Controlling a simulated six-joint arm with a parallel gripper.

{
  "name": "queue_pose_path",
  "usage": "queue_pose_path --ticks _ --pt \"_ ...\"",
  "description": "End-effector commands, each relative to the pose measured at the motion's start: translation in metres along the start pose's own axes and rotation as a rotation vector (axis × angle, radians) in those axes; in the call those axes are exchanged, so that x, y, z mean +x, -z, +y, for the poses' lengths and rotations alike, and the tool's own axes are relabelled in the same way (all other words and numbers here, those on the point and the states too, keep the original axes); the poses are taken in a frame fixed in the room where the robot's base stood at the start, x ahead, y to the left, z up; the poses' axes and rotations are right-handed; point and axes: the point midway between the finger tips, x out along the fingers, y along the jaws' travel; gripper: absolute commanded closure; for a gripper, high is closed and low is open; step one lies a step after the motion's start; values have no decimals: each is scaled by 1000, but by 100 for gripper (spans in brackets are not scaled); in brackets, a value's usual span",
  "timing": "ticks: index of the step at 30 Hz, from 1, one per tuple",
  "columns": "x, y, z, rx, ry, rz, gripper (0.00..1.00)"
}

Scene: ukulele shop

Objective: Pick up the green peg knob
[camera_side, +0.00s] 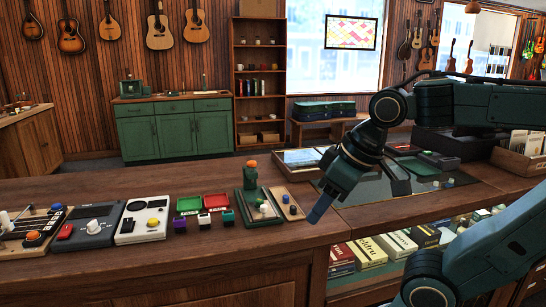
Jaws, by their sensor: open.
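My gripper (358,196) is open and empty above the counter's front edge, tilted down to the left. One finger reaches to the lower left and the other is further right. I cannot single out a green peg knob for sure. A dark green stand (250,178) with an orange top stands on a green base to the left of my gripper. In front of it is a small pale knob (264,208). All are apart from my gripper.
Small cubes (179,223) sit before a green tray (189,204) and a red tray (216,201). A glass panel (375,212) lies at right. The front counter strip is clear.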

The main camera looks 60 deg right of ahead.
Motion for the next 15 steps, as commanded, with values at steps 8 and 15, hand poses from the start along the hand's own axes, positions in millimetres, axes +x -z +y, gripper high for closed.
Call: queue_pose_path --ticks 8,15 --pt "-2 54 18 -2 -23 -82 55" --pt "5 102 41 -5 -34 -159 55"
